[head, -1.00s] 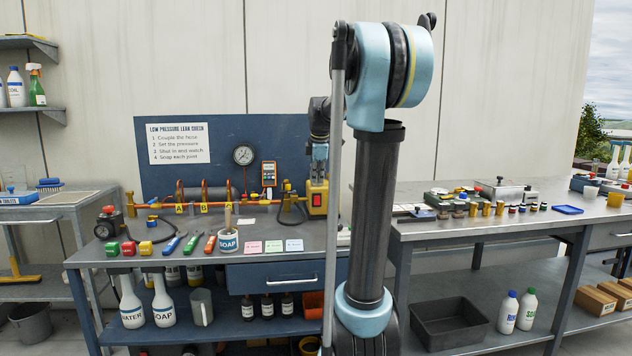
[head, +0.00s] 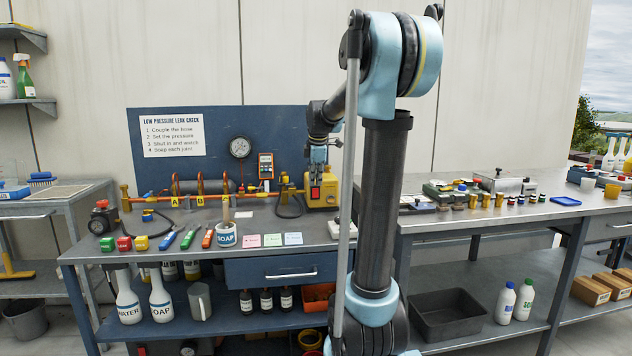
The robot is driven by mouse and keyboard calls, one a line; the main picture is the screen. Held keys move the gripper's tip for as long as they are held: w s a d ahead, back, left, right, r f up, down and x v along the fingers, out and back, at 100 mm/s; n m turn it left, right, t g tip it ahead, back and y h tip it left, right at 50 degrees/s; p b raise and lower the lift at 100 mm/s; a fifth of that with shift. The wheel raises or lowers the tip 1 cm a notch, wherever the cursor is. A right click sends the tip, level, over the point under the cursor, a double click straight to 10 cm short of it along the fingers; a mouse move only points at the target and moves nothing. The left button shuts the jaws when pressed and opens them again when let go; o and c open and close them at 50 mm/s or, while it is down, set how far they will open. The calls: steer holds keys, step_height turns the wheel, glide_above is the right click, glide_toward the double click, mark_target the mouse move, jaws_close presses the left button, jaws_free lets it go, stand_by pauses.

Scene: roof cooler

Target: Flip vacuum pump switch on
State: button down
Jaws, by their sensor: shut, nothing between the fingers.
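The yellow vacuum pump (head: 328,196) stands at the back right of the blue-grey workbench, by the end of the orange pipe run. A small red switch (head: 315,193) in a dark surround shows on its front. My gripper (head: 318,176) points down in front of the pump's upper part, just above the red switch. It is shut with nothing in it. The fingertips are small here, and I cannot tell whether they touch the pump or the switch. The switch's position is too small to read.
Left of the pump are the orange pipe manifold (head: 200,200), a dial gauge (head: 240,147) and a black hose (head: 289,205). A soap pot (head: 226,238) and coloured tools line the bench front. My arm hides the gap toward the right-hand bench (head: 470,221).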

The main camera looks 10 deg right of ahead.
mark_target(315, 193)
steer(key=w+f, duration=0.6)
steer(key=f, duration=0.1)
steer(key=shift+w+f, duration=0.15)
